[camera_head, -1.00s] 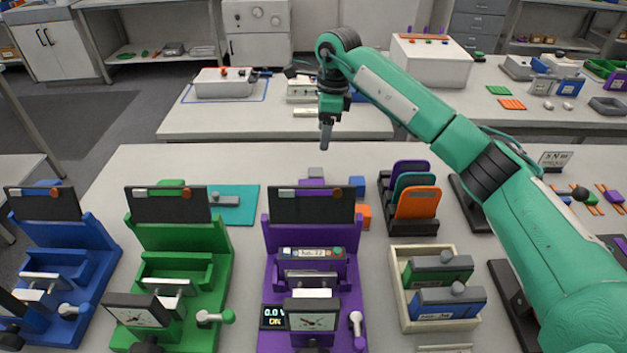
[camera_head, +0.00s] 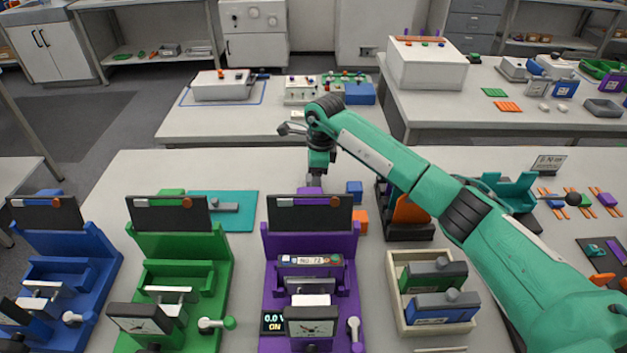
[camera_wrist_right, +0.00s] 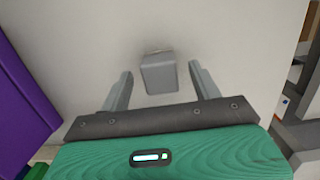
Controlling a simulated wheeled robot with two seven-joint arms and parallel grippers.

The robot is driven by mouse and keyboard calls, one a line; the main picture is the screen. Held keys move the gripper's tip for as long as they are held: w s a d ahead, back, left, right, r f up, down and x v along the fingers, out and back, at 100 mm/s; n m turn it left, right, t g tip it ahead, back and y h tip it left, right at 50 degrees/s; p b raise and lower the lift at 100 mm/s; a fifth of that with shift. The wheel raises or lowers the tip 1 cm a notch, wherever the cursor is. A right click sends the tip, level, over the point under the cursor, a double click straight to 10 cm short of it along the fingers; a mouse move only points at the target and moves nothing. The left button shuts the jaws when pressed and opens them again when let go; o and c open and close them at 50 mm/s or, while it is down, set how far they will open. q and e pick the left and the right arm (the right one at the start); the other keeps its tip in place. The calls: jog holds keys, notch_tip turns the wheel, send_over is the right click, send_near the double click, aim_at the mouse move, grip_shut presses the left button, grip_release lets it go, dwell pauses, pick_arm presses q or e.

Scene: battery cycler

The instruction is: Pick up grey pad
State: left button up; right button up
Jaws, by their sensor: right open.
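The grey pad (camera_wrist_right: 159,74) is a small block lying on the pale bench top in the right wrist view. My right gripper (camera_wrist_right: 161,70) is open above it, with one finger on each side of the pad and a gap to both. In the head view my right gripper (camera_head: 315,178) points down just behind the purple fixture; the gripper mostly hides the pad there. I cannot tell how high the fingertips are above the bench. My left gripper is not in view.
A purple fixture (camera_head: 347,248) stands right in front of the gripper. A blue block (camera_head: 354,187) and an orange block (camera_head: 360,217) lie to its right. A rack (camera_head: 405,230) and a cream tray (camera_head: 394,268) are farther right. A teal mat (camera_head: 240,198) lies left.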

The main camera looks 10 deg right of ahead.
jog(key=shift+a+f, duration=0.1)
jog(key=shift+f, duration=0.85)
jog(key=shift+c, duration=0.2)
jog(key=c, duration=1)
jog(key=shift+c, duration=0.2)
